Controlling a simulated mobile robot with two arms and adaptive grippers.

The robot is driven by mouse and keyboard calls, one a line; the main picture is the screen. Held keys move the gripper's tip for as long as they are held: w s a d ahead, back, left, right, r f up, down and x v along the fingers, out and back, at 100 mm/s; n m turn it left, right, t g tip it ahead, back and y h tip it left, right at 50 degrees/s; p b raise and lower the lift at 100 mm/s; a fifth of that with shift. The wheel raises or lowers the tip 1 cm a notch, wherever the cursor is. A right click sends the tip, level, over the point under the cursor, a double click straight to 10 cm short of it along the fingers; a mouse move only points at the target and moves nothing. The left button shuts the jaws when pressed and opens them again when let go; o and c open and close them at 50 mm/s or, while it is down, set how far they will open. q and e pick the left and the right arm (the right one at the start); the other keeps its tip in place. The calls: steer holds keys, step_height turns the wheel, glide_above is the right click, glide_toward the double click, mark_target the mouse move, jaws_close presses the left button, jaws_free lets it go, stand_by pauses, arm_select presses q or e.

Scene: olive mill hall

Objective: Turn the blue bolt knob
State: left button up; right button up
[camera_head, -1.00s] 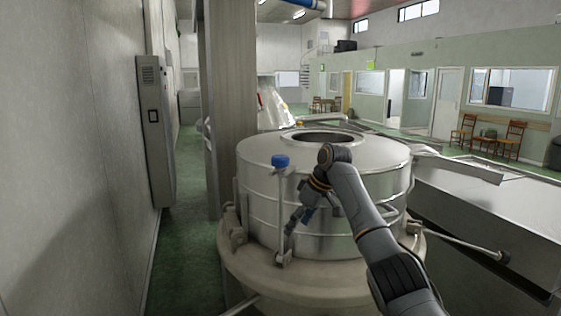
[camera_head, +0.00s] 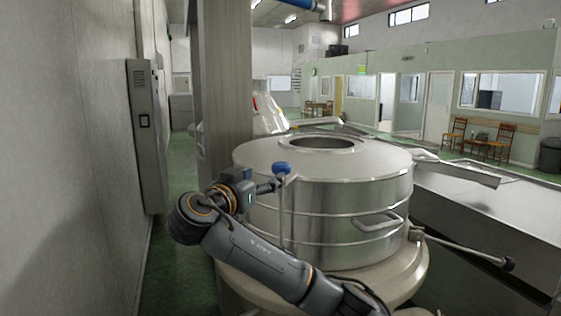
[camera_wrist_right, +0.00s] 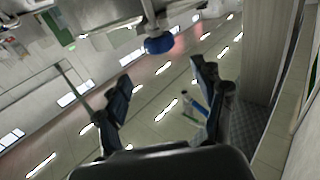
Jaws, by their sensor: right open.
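The blue bolt knob (camera_head: 281,169) sits on top of an upright metal rod (camera_head: 282,212) at the front left of the round steel vat (camera_head: 350,215). My right gripper (camera_head: 273,184) is just left of the knob and slightly below it, and overlaps the rod's upper end in the head view. In the right wrist view my right gripper (camera_wrist_right: 160,77) has its two fingers spread and empty. The knob (camera_wrist_right: 158,43) shows beyond the fingertips, between their lines. Whether a finger touches the rod cannot be told. My left gripper is not in view.
The vat has a round lid opening (camera_head: 323,143) and a side handle (camera_head: 378,224). A long metal bar with a dark end (camera_head: 509,264) sticks out to the right. A column (camera_head: 226,90) stands behind left, and a wall cabinet (camera_head: 146,135) is further left.

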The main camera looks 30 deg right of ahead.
mark_target(277, 168)
steer(key=p+x, duration=0.5)
steer(key=x, duration=0.4)
steer(key=shift+w+d+r, duration=0.1)
steer(key=shift+w+d, duration=0.15)
steer(key=shift+d, duration=0.1)
steer(key=shift+w+d, duration=0.3)
steer(key=shift+d, duration=0.05)
